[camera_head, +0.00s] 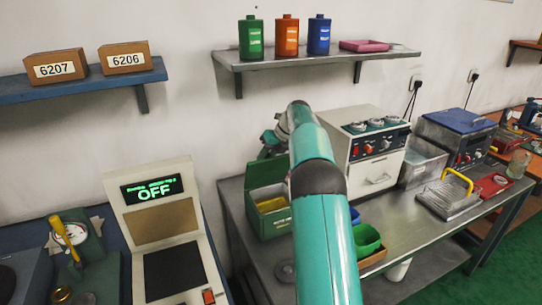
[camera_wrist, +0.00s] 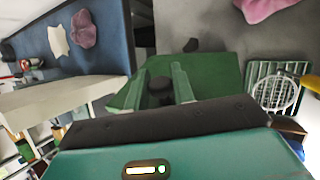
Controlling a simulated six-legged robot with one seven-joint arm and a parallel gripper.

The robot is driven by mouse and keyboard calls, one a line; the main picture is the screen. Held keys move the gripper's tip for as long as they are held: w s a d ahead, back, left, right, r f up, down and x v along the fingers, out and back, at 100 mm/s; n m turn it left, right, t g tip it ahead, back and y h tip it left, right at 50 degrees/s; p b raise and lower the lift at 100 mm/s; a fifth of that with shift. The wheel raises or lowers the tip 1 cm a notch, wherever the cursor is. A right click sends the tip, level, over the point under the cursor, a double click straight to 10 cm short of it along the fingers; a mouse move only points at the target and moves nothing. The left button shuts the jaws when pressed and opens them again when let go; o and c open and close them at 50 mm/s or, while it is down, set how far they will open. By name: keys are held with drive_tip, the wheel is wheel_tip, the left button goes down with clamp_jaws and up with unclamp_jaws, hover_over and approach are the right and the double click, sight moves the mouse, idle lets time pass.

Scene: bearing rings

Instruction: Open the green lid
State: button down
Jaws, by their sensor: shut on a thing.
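The green lid (camera_head: 264,173) stands raised at the back of a green box (camera_head: 278,223) on the grey bench in the head view. The box is open at the top and something yellow (camera_head: 271,204) shows inside. In the wrist view the lid (camera_wrist: 214,76) spreads out beyond my fingers. My gripper (camera_head: 268,146) is at the lid's upper edge, partly hidden behind my arm. In the wrist view my gripper (camera_wrist: 165,88) is shut on a black knob (camera_wrist: 159,84) at the lid. The exact contact is partly hidden.
The console reading OFF (camera_head: 168,230) stands left of the box. A green bowl (camera_head: 366,239) and a cream machine (camera_head: 372,150) are to its right. A shelf (camera_head: 315,58) with bottles hangs above. A green rack (camera_wrist: 277,84) shows in the wrist view.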

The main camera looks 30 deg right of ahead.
idle(0.5)
drive_tip(key=c, duration=1.3)
unclamp_jaws()
drive_tip(key=shift+o, duration=0.2)
drive_tip(key=shift+s+d, duration=0.1)
drive_tip(key=shift+s, duration=0.05)
